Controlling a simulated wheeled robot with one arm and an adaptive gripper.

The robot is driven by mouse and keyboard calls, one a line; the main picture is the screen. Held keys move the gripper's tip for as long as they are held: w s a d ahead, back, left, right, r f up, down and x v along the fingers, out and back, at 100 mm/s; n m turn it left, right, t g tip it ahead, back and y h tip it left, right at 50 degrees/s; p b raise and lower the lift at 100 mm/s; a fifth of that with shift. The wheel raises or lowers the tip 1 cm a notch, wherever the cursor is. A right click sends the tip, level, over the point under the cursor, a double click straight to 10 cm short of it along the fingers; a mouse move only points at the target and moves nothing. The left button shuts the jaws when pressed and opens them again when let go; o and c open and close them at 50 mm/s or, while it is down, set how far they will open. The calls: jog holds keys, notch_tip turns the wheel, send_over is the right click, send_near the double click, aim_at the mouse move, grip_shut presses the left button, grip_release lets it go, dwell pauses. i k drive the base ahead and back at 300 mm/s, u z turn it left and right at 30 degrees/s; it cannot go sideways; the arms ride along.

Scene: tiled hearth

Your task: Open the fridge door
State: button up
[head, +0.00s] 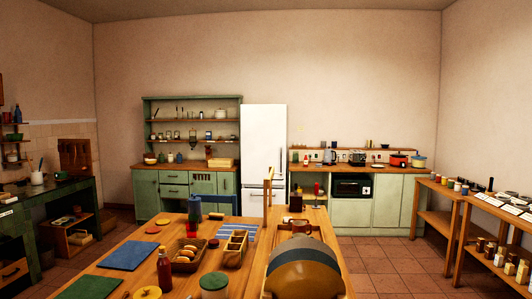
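The white fridge (263,148) stands upright against the back wall, near the middle of the head view. Its tall upper door looks closed, flush with the body. A seam near its lower part separates a lower door or drawer, which also looks closed. The bottom of the fridge is partly hidden behind a chair and the table's far end. My gripper is not in view, and nothing is seen touching the fridge.
A wooden table (205,245) laden with food and boards fills the foreground before the fridge. A green cabinet (146,184) stands left of the fridge, a counter (392,200) right of it. Wooden shelves line the right side. Tiled floor (385,262) is open right of the table.

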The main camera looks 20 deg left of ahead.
aim_at(264, 127)
jog(key=z, duration=0.55)
jog(key=i, duration=3.5)
jog(key=u, duration=1.3)
jog(key=i, duration=5.4)
jog(key=u, duration=0.05)
